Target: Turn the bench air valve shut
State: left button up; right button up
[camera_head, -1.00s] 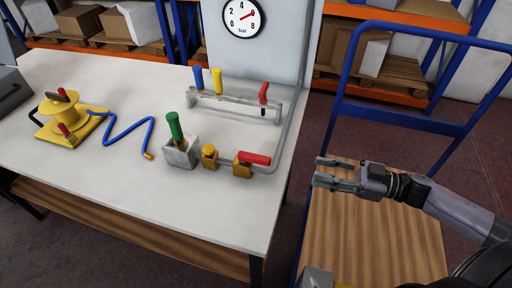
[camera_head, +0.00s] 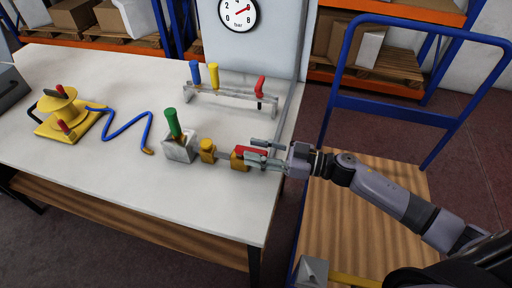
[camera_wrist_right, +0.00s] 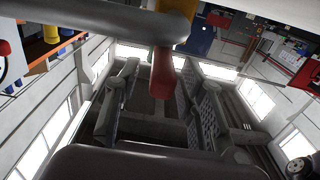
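The air valve is a yellow block (camera_head: 238,162) with a red lever (camera_head: 248,151) on the grey pipe near the bench's right edge. The lever lies along the pipe, pointing right. My right gripper (camera_head: 262,154) comes from the right with its fingers spread at the lever's end. In the right wrist view, the red lever (camera_wrist_right: 163,75) shows between the two open fingers (camera_wrist_right: 158,112), and a gap is visible on each side. The gripper hides part of the lever in the head view. My left gripper is not in view.
A second yellow fitting (camera_head: 207,150) and a grey block with a green-handled tool (camera_head: 172,122) stand left of the valve. A rack (camera_head: 225,97) holds several tools behind. A pressure gauge (camera_head: 238,12) hangs on the panel. A blue trolley (camera_head: 333,110) stands right of the bench (camera_head: 110,190).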

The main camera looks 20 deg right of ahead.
jog(key=shift+w+a, duration=0.15)
jog(key=shift+a, duration=0.05)
jog(key=shift+c, duration=0.4)
grip_shut()
dwell(0.5)
